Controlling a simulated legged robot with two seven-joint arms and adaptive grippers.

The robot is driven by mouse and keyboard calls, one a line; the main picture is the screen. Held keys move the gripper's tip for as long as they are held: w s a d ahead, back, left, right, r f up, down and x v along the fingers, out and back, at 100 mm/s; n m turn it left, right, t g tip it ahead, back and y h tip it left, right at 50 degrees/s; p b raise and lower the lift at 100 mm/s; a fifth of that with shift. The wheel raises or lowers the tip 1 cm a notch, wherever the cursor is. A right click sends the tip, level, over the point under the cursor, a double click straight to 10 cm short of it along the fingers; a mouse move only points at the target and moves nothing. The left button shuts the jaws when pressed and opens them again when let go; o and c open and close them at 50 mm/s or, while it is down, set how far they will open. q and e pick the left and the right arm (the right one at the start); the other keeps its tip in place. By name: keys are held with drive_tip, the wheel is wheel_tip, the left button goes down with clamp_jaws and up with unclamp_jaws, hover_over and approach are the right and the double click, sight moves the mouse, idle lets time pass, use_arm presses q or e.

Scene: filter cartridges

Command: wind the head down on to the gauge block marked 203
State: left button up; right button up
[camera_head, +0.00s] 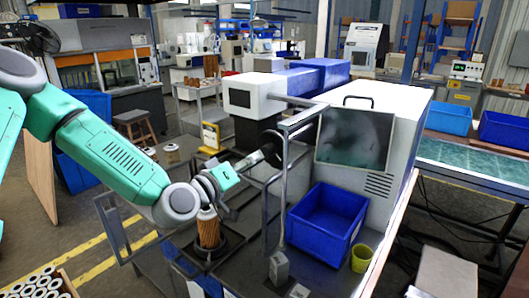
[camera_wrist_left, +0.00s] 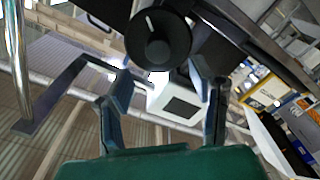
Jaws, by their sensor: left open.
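My left gripper (camera_head: 258,158) reaches right from the teal arm, towards the dark machine head under the grey machine. In the left wrist view the gripper (camera_wrist_left: 168,88) has two dark fingers spread apart with nothing between them. A round black knob (camera_wrist_left: 158,38) with a white mark shows beyond the fingertips, apart from them. A brown pleated filter cartridge (camera_head: 208,230) stands upright on a black holder (camera_head: 228,246) below my wrist; its top is partly covered by the wrist. I cannot make out a block marked 203. My right gripper is out of view.
A blue bin (camera_head: 326,222) and a small yellow-green cup (camera_head: 361,258) stand on the machine's bench. A grey upright post (camera_head: 284,190) rises beside the gripper. A yellow device (camera_head: 210,137) stands behind. Several white-ended cartridges (camera_head: 42,284) fill a crate at lower left.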

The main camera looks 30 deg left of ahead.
sight(265, 153)
use_arm(q)
drive_tip(key=w, duration=0.4)
drive_tip(key=w+d, duration=0.1)
drive_tip(key=w, duration=0.1)
drive_tip(key=shift+r+p, duration=0.15)
drive_tip(key=shift+p, duration=0.15)
drive_tip(key=shift+w+a, duration=0.3)
drive_tip(key=shift+w, duration=0.2)
drive_tip(key=shift+w+a+f, duration=0.1)
drive_tip(key=shift+a+f, duration=0.15)
drive_tip(key=shift+a, duration=0.1)
drive_tip(key=shift+d+r, duration=0.15)
drive_tip(key=shift+d, duration=0.25)
drive_tip(key=c, duration=1)
drive_tip(key=shift+d, duration=0.1)
drive_tip(key=shift+c, duration=0.6)
